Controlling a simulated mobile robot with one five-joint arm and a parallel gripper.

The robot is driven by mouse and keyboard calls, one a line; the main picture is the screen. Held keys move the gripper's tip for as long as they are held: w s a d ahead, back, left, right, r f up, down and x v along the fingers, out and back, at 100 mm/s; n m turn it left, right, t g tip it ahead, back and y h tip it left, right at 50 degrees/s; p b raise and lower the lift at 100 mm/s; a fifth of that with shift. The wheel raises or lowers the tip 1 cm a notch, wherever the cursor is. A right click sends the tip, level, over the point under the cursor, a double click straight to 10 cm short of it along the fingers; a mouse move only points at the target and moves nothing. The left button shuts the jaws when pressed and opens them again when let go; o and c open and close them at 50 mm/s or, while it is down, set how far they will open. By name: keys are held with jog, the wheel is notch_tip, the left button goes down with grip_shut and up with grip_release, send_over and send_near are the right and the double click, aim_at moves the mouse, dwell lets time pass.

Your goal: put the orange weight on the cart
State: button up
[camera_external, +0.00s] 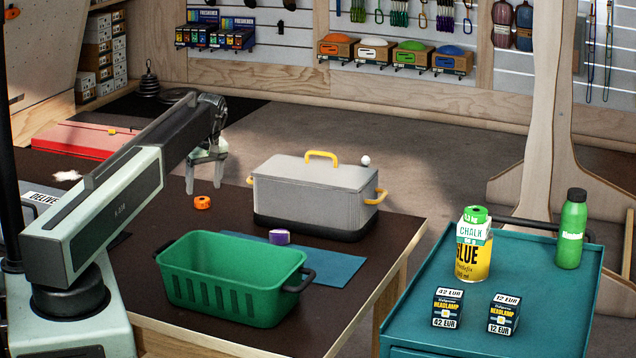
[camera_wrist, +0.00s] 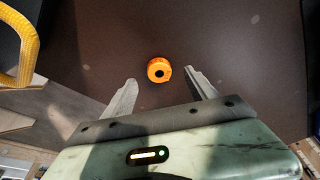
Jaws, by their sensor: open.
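The orange weight (camera_external: 202,202), a small round piece with a dark centre hole, lies on the dark brown table top behind the green basket. In the wrist view the orange weight (camera_wrist: 159,70) sits just beyond and between my fingertips. My gripper (camera_external: 207,186) is open and empty, pointing down above the table near the weight. Its two fingers show apart in the wrist view (camera_wrist: 160,75). The teal cart (camera_external: 408,313) stands at the right, separate from the table.
A green basket (camera_external: 222,265), a purple roll (camera_external: 279,237) on a blue mat (camera_external: 340,262), and a grey box (camera_external: 310,195) with yellow handles occupy the table. The cart holds a yellow can (camera_external: 473,258), a green bottle (camera_external: 572,222) and two headlamp boxes (camera_external: 447,308).

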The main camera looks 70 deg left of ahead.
aim_at(203, 199)
jog(key=b+x, duration=0.1)
jog(key=x, duration=0.1)
jog(key=b+x, duration=0.1)
jog(key=b, duration=0.1)
jog(key=b+x, duration=0.2)
jog(key=shift+w+a+f, duration=0.1)
jog(key=shift+a+f, duration=0.15)
jog(key=shift+a, duration=0.15)
jog(key=shift+r, duration=0.25)
grip_shut()
jog(key=shift+p, duration=0.3)
jog(key=shift+r+p, duration=0.4)
notch_tip(203, 199, up, 3)
jog(key=p, duration=0.3)
jog(key=shift+r, duration=0.1)
jog(key=s+d, duration=0.3)
jog(key=d, duration=0.1)
jog(key=s+d, duration=0.2)
jog(key=d, duration=0.3)
jog(key=s+d+r+p, duration=0.1)
jog(key=s+d, duration=0.2)
jog(key=d, duration=0.1)
jog(key=shift+s+d, duration=0.3)
jog(key=shift+s, duration=0.05)
